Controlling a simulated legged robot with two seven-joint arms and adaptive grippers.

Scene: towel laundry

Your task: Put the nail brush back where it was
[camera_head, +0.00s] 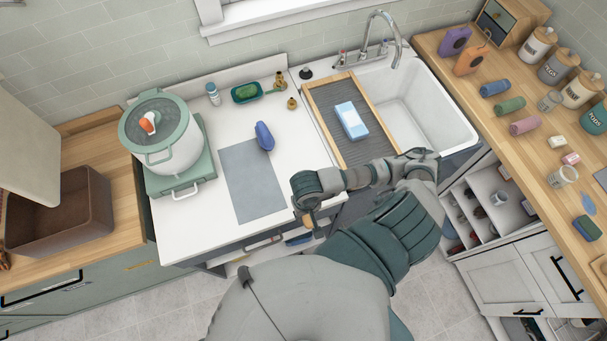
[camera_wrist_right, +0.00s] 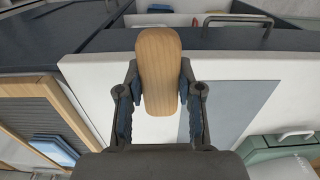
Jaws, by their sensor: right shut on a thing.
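The nail brush (camera_wrist_right: 158,70) appears as a rounded, pale wooden block between the fingers of my right gripper (camera_wrist_right: 160,105) in the right wrist view. The fingers are shut on its sides. Any bristles are hidden. In the head view my right gripper (camera_head: 308,212) is at the front edge of the white counter, right of the grey mat (camera_head: 252,182). Only a small wooden end of the brush (camera_head: 308,222) shows there, below the gripper. My left gripper is out of view.
A dark blue object (camera_head: 264,136) lies behind the mat. A white pot (camera_head: 168,150) stands on a green stove at left. A wooden-framed drainboard (camera_head: 319,112) with a blue-and-white pack (camera_head: 351,120) lies left of the sink (camera_head: 430,105). Open storage (camera_head: 268,247) shows below the counter's front edge.

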